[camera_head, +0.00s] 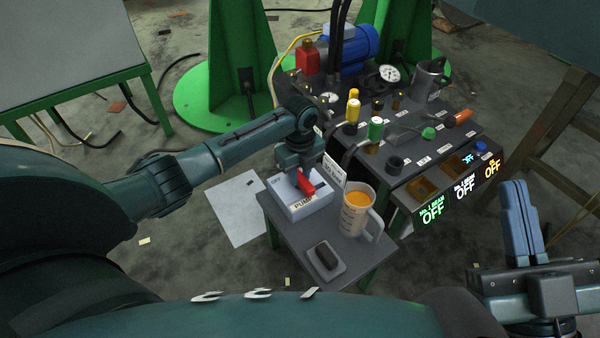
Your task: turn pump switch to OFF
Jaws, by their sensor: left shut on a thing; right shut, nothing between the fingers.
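The pump switch box (313,209) is a pale box labelled "PUMP" on a small grey side table (300,240). A red switch lever (306,182) stands on its top. My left gripper (301,172) reaches down over the box from the left and is shut on the red lever. The gripper and wrist partly hide the lever, so its exact setting is hard to tell. My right gripper (516,190) is at the right with its blue fingers shut and empty, well apart from the box.
A measuring jug of orange liquid (358,210) stands close right of the box. A dark block on a small tray (326,258) lies in front. Behind is a machine bench (440,145) with valves, a blue motor (350,45) and displays reading OFF (433,211).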

